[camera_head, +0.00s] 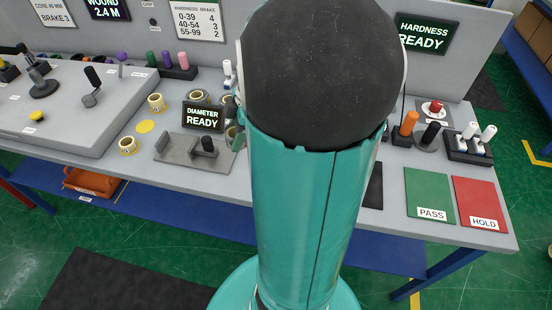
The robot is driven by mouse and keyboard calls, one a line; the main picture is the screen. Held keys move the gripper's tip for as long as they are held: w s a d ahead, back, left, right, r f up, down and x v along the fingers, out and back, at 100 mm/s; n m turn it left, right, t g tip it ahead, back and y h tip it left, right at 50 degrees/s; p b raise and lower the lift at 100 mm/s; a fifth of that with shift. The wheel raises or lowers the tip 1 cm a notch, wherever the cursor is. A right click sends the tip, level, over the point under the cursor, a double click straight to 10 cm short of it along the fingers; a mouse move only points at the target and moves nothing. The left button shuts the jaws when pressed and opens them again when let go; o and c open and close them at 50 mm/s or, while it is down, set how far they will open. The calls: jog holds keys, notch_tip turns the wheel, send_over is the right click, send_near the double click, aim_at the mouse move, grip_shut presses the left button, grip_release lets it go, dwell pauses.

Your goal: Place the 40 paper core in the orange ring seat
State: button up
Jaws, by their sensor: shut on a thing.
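My arm fills the middle of the view and hides the centre of the table, and my gripper does not show. Several small cream rolls or cores stand left of the arm: one roll (156,103) at the back, a second roll (128,145) nearer the front edge, and others behind the diameter display, partly hidden. I cannot tell which is the 40 paper core, or whether it shows. I see no orange ring seat; it may be behind my arm.
A diameter display (203,117) and a grey gauge block (190,150) stand left of my arm. A yellow disc (145,126) lies nearby. On the right are an orange cylinder (409,123), a green PASS mat (428,190) and a red HOLD mat (480,195).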

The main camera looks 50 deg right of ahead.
jog(key=s+d+f, duration=0.6)
jog(key=s+f, duration=0.1)
jog(key=shift+s+d, duration=0.15)
jog(key=shift+d, duration=0.1)
jog(key=shift+s+d+f, duration=0.3)
jog(key=shift+f, duration=0.15)
jog(key=shift+s+d+f, duration=0.15)
jog(key=shift+f, duration=1.65)
jog(key=shift+f, duration=0.2)
jog(key=o, duration=1)
jog(key=shift+r, duration=0.1)
jog(key=v, duration=1.2)
jog(key=shift+r, duration=0.1)
